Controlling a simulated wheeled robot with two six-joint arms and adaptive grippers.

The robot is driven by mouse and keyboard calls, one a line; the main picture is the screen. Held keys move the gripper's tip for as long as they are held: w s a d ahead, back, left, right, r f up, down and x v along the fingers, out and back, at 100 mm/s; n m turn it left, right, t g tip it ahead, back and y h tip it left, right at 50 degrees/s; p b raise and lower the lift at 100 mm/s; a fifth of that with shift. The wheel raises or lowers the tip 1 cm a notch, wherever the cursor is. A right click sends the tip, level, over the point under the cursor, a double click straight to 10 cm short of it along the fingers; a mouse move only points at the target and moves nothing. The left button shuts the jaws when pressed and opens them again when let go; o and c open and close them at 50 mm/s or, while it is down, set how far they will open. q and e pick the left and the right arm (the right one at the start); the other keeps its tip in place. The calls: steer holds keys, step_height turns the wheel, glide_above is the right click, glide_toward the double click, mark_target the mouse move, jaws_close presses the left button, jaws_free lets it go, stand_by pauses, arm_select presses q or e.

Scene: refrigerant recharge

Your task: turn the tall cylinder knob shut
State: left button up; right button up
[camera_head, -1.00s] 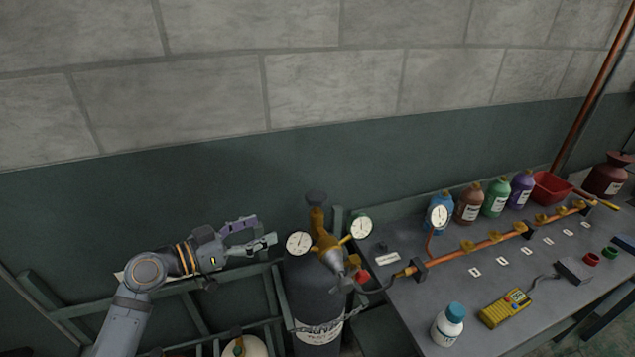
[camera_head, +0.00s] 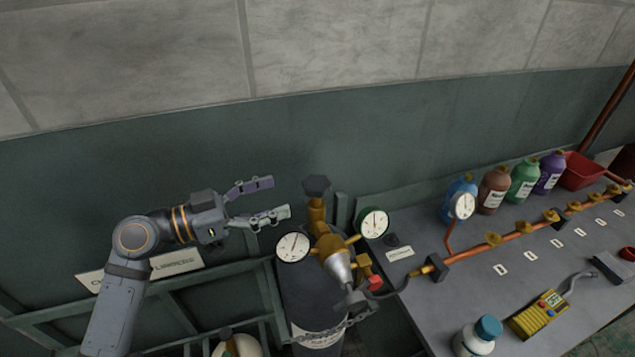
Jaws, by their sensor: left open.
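The tall dark cylinder (camera_head: 308,301) stands chained left of the bench. Its dark knob (camera_head: 317,186) sits on top of a brass valve stem (camera_head: 318,213). A brass regulator (camera_head: 337,261) with two round gauges, one at left (camera_head: 293,247) and one at right (camera_head: 373,222), is fitted to the valve. My left gripper (camera_head: 271,199) is open and empty. Its fingers point right toward the knob, with a gap between the fingertips and the knob. My right gripper is not in view.
The bench (camera_head: 456,296) at right holds a copper pipe with several brass valves, several coloured bottles, a red bin (camera_head: 582,171), a yellow meter (camera_head: 539,314) and a white bottle with a blue cap (camera_head: 477,337). A green rack (camera_head: 190,300) and a white round-topped vessel (camera_head: 238,345) are at lower left.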

mark_target(313, 183)
arm_select(q)
steer(key=p+x, duration=0.1)
steer(key=x, duration=0.2)
steer(key=p+x, duration=0.2)
steer(key=x, duration=0.1)
steer(key=p+x, duration=0.1)
steer(key=x, duration=0.1)
steer(key=shift+d+r, duration=0.3)
steer(key=shift+d, duration=0.1)
steer(key=shift+w+d+f, duration=0.15)
steer(key=shift+d+f, duration=0.05)
steer(key=shift+d, duration=0.35)
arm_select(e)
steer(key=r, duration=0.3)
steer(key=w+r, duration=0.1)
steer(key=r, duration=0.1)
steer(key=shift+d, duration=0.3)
arm_select(q)
steer(key=shift+c, duration=0.3)
